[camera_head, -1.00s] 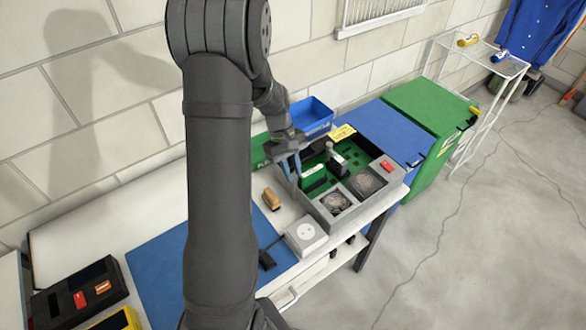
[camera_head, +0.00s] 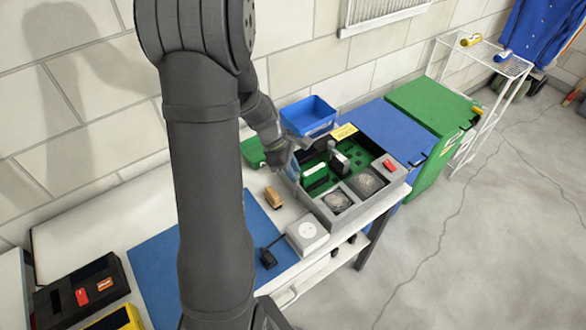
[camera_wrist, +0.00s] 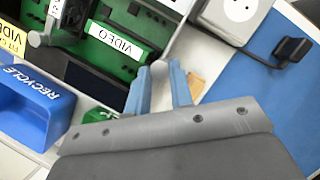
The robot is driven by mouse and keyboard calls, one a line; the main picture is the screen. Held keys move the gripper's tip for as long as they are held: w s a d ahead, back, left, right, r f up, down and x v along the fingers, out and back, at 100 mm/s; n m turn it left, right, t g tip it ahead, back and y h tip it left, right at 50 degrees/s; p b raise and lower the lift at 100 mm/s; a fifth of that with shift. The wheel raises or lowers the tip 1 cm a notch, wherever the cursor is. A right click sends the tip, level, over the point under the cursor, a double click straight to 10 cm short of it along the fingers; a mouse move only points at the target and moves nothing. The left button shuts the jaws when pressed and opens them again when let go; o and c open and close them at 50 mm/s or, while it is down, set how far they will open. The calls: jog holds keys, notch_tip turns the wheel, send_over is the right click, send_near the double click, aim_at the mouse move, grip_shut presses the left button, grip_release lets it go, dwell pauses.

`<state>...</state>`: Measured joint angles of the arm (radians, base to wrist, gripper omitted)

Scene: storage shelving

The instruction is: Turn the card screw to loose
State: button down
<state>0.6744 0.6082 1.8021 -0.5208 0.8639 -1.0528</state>
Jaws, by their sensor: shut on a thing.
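The card screw (camera_wrist: 158,68) is a small pale grey knob at the edge of the computer case, beside a card labelled VIDEO (camera_wrist: 115,42). My gripper (camera_wrist: 160,76) has its two blue fingers on either side of the knob in the wrist view, shut on it. How far the screw is turned cannot be told. In the head view my gripper (camera_head: 284,172) is at the left wall of the open grey case (camera_head: 330,215), and its fingertips are hard to make out. The green board (camera_head: 316,187) and cards show inside the case.
A blue bin labelled RECYCLE (camera_wrist: 35,108) stands behind the case, also in the head view (camera_head: 308,114). A tan block (camera_head: 274,198) and a white socket box (camera_head: 307,236) lie in front, left of the case. A blue mat (camera_head: 150,262) covers the bench further left.

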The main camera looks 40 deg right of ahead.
dwell(0.3)
jog(key=c, duration=1.3)
grip_release()
jog(key=v, duration=1.7)
jog(key=shift+a+r, duration=0.15)
jog(key=shift+a, duration=0.1)
jog(key=x, duration=1.7)
jog(key=shift+d+f, duration=0.2)
jog(key=shift+d, duration=0.05)
